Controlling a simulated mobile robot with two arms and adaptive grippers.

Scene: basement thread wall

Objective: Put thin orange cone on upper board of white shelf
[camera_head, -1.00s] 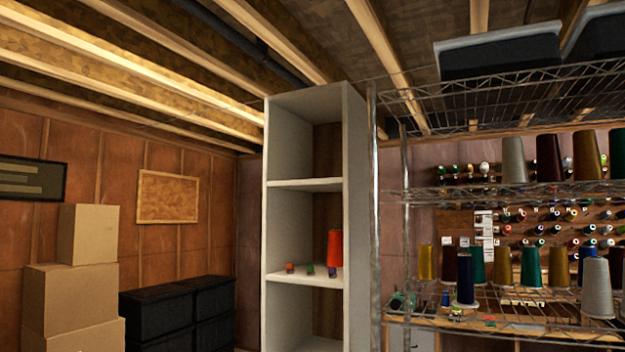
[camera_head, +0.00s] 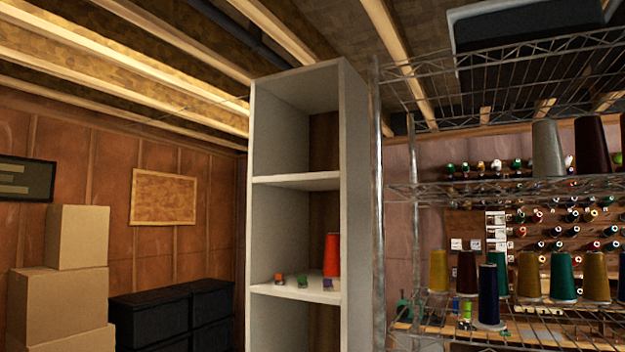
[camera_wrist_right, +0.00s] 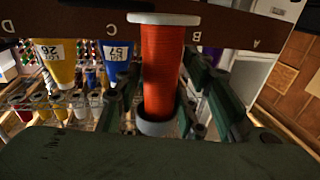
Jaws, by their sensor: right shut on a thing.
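The thin orange cone (camera_wrist_right: 163,70), an orange-red thread spool with pale ends, shows in the right wrist view. My right gripper (camera_wrist_right: 163,105) is shut on it, with dark green fingers on both sides. The tall white shelf (camera_head: 347,200) stands in the middle of the head view. Its upper board (camera_head: 297,180) looks bare. Its lower board (camera_head: 300,291) carries a red-orange cone (camera_head: 333,255) and several small coloured spools (camera_head: 303,280). Neither gripper shows in the head view. My left gripper is in no view.
A wire rack (camera_head: 500,187) with many thread cones stands right of the shelf, close to its side. Black bins (camera_head: 170,312) and stacked cardboard boxes (camera_head: 62,280) are at the left. In the wrist view, a brown lettered board (camera_wrist_right: 225,25) runs behind the held cone.

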